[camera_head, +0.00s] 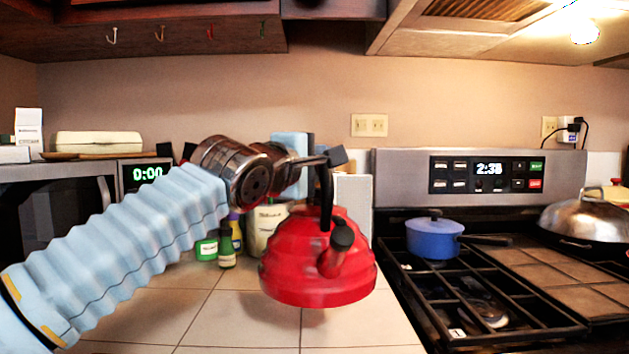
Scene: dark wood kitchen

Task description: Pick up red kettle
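The red kettle (318,270) is in the middle of the head view, with a black handle arching over its top and a black-tipped spout pointing toward me. It appears held up above the tiled counter, its base clear of the tiles. My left arm comes in from the left in a pale blue sleeve. My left gripper (328,160) is at the top of the kettle's handle, with its fingers around the handle and shut on it. The exact finger contact is partly hidden by the wrist. My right gripper is not in view.
Right of the kettle, a stove (500,290) holds a blue pot (434,238) and a domed metal lid (585,220). Green bottles (227,247) and a cream canister (266,222) stand behind the kettle. A microwave (60,210) is at left. The front counter (250,325) is clear.

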